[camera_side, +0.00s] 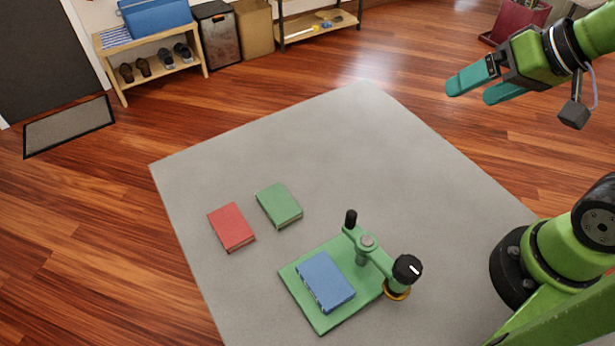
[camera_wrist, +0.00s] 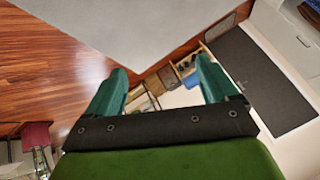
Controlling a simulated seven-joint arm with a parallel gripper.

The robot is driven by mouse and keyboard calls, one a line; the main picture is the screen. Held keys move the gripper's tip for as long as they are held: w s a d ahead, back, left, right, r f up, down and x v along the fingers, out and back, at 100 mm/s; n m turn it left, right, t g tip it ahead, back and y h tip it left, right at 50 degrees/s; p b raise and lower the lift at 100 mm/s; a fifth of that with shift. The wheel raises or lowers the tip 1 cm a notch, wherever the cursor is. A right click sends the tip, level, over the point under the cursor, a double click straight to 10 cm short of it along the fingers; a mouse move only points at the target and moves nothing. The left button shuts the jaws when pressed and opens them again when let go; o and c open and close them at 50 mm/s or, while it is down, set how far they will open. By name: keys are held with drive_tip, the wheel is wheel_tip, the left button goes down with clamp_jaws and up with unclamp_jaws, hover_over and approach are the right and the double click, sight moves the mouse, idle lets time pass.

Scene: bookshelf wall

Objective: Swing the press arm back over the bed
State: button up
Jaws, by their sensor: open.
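In the side view a green book press stands on the grey table, with a flat green bed (camera_side: 328,322) and a blue book (camera_side: 325,281) lying on it. The press arm (camera_side: 378,258) pivots on a post at the bed's back edge. It has a black upright handle (camera_side: 351,218) at one end and a black knob (camera_side: 407,268) above a round brass-coloured foot (camera_side: 397,290) at the other. The foot is off to the right, beside the bed and not over the book. My gripper (camera_side: 495,87) is open and empty, high at the upper right, well away from the press. The wrist view shows its teal fingers (camera_wrist: 160,90) apart with nothing between them.
A red book (camera_side: 231,227) and a green book (camera_side: 279,205) lie on the grey table (camera_side: 350,135) left of the press. The table's far part is clear. A shoe bench (camera_side: 152,66), doormat (camera_side: 69,126) and shelf stand on the floor beyond.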

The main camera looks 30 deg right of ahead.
sight(355, 211)
idle(0.3)
